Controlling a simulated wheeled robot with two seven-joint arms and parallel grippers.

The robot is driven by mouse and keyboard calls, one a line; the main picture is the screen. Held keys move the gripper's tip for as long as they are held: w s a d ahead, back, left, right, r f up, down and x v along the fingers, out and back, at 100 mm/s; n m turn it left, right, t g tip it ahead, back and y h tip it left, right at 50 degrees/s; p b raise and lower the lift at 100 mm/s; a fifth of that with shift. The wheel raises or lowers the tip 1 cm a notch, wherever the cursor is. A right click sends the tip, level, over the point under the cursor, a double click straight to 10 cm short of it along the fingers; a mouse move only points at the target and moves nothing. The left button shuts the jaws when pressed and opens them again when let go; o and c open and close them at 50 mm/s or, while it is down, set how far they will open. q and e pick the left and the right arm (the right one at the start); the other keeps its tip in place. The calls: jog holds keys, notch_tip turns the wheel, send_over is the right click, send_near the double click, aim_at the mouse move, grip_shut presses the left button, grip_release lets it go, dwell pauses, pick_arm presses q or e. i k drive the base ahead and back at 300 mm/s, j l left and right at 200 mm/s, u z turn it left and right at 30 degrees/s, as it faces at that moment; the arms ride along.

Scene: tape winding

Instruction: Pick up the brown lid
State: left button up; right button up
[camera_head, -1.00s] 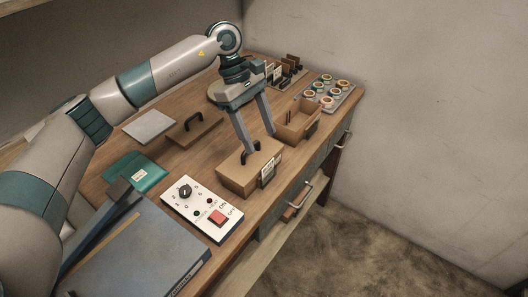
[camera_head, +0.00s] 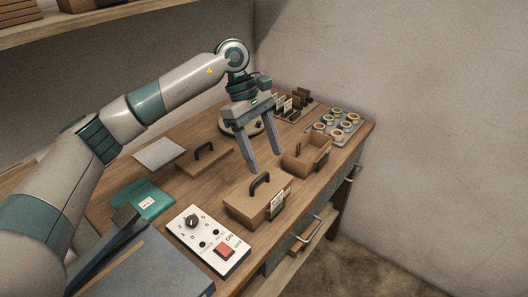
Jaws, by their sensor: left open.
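A brown lid (camera_head: 212,163) with a dark arched handle lies flat on the table, left of my left gripper. A second brown lid (camera_head: 243,190) with a similar handle sits on a closed brown box (camera_head: 247,211) at the front. An open brown box (camera_head: 295,164) stands to the right, without a lid on it. My left gripper (camera_head: 266,163) is open and empty, fingers pointing down, just behind the closed box's handle and left of the open box. My right gripper is out of view.
A white control panel (camera_head: 187,240) with a knob and red switch lies at the front. A green pouch (camera_head: 160,207), a grey plate (camera_head: 160,152) and a blue-grey case (camera_head: 160,271) are to the left. A tray of tape rolls (camera_head: 351,137) stands at the far right.

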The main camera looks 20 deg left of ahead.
aim_at(196, 163)
jog(key=k+l, duration=0.1)
jog(key=l, duration=0.3)
jog(key=k+l, duration=0.1)
jog(key=l, duration=0.25)
jog(key=k+l, duration=0.1)
jog(key=l, duration=0.3)
